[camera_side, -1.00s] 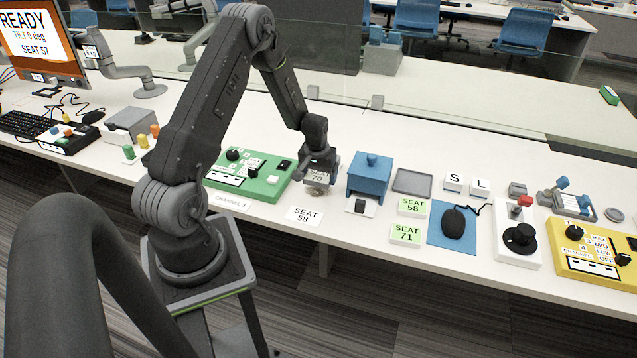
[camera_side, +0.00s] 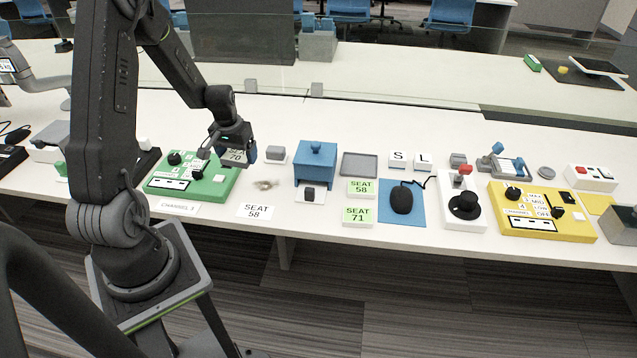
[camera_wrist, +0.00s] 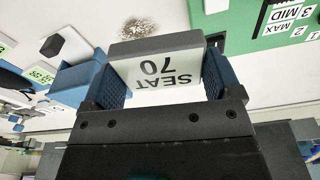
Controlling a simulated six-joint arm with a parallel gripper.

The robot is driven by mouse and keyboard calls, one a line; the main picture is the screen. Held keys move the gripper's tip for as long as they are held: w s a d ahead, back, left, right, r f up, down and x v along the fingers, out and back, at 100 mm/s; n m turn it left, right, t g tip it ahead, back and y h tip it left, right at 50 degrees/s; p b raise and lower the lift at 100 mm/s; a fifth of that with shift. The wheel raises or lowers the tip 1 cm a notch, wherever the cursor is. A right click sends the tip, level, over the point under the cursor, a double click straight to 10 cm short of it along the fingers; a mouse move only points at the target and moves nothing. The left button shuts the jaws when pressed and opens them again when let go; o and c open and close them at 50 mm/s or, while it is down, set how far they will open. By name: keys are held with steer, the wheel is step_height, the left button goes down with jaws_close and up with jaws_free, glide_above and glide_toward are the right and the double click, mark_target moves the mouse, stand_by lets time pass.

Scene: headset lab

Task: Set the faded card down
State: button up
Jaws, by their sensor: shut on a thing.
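The faded card, marked SEAT 70 (camera_side: 236,156), is pinched in my gripper (camera_side: 232,146), which is shut on it. The card hangs above the table, by the right edge of the green panel (camera_side: 217,187). In the wrist view the card (camera_wrist: 170,72) sits between the two blue finger pads, its print upside down and a grey edge along its top. A brownish smudge (camera_side: 266,184) lies on the bare table to the right of the gripper; it also shows in the wrist view (camera_wrist: 138,27). A white SEAT 58 card (camera_side: 256,211) lies near the front edge.
A blue box with a knob (camera_side: 315,164) stands right of the smudge. Green SEAT 58 (camera_side: 361,188) and SEAT 71 (camera_side: 358,215) cards, a grey tray (camera_side: 360,165) and a mouse (camera_side: 401,199) are farther right.

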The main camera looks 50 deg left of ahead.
steer(key=w+d+r+m, duration=0.1)
steer(key=w+d+m, duration=0.3)
steer(key=d, duration=0.8)
steer(key=w+d+r+m, duration=0.1)
steer(key=w+d+m, duration=0.25)
steer(key=d, duration=0.95)
steer(key=n, duration=0.5)
glide_above(360, 165)
steer(key=shift+m, duration=0.25)
steer(key=f, duration=1)
steer(key=shift+s, duration=0.3)
steer(key=o, duration=0.8)
